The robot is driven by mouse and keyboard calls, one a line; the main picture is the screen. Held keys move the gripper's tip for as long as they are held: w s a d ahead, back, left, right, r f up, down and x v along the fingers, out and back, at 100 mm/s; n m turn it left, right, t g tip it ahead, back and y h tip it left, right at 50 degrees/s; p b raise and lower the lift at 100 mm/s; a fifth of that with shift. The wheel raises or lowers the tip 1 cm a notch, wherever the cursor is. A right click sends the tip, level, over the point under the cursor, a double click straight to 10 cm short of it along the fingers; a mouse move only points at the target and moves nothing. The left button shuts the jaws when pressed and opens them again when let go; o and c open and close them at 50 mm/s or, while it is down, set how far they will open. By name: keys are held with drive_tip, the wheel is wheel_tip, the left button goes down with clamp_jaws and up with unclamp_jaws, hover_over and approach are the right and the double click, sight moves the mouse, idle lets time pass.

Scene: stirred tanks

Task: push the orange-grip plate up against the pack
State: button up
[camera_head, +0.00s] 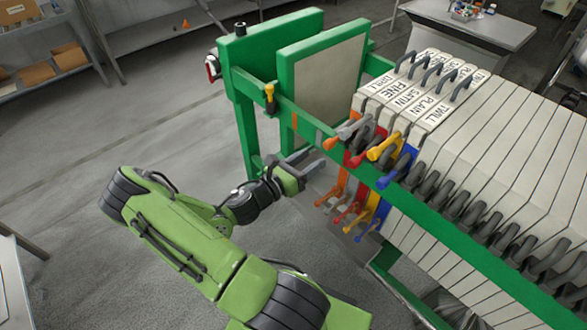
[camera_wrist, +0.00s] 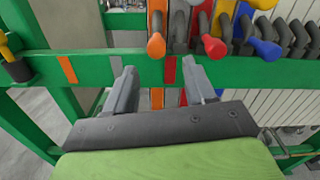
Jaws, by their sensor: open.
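The orange-grip plate shows its orange grip (camera_head: 332,143) at the left end of the row of white plates in the head view. The grip also shows in the wrist view (camera_wrist: 156,45), just above the green rail. The pack (camera_head: 490,130) of white plates stands to its right, with red, yellow and blue grips nearest. I cannot tell whether the orange-grip plate touches its neighbour. My gripper (camera_head: 301,165) is open and empty, below and left of the orange grip. In the wrist view its two fingers (camera_wrist: 160,85) point toward the rail, below the orange grip.
A green rail (camera_wrist: 95,66) runs across in front of the plates. A green end plate (camera_head: 265,60) and a pale-faced green plate (camera_head: 325,75) stand left of the pack, with a gap before it. A yellow-topped knob (camera_head: 270,97) sits on the rail. Floor at left is clear.

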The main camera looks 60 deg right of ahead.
drive_tip(key=v, duration=0.6)
drive_tip(key=shift+a, duration=0.35)
drive_tip(key=shift+w, duration=0.15)
